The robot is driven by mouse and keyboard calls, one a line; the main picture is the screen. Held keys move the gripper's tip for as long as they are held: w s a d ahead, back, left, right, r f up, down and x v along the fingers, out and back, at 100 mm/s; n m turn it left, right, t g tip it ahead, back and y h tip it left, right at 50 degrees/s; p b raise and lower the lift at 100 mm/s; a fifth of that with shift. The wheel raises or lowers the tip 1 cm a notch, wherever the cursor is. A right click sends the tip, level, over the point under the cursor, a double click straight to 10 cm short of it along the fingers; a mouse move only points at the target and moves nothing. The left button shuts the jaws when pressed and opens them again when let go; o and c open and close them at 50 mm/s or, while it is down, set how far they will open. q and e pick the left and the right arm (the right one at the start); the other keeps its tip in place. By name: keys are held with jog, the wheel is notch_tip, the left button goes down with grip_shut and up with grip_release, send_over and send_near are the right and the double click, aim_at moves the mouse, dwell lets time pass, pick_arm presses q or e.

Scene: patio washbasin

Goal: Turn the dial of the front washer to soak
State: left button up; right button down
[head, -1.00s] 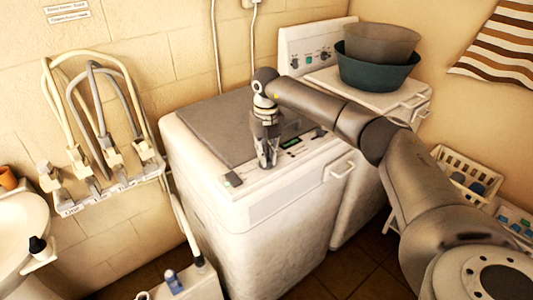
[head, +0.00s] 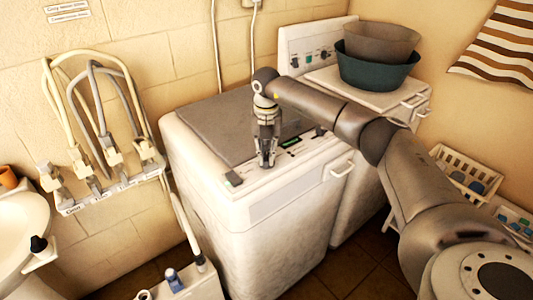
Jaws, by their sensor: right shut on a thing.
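The front washer (head: 270,225) is white with a grey lid (head: 215,125) and a control panel along its front top edge. My right gripper (head: 267,163) points down at this panel, left of a small green-lit display (head: 291,141). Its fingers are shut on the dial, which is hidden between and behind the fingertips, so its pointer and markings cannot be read. My left gripper is not in view.
A second washer (head: 372,95) stands behind to the right, with a teal basin (head: 376,73) and a brown basin (head: 381,45) stacked on it. A white basket (head: 468,175) stands at right.

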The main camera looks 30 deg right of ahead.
aim_at(267, 156)
jog(key=shift+r, duration=0.1)
jog(key=c, duration=1.5)
grip_release()
jog(key=shift+o, duration=0.2)
notch_tip(267, 156, up, 12)
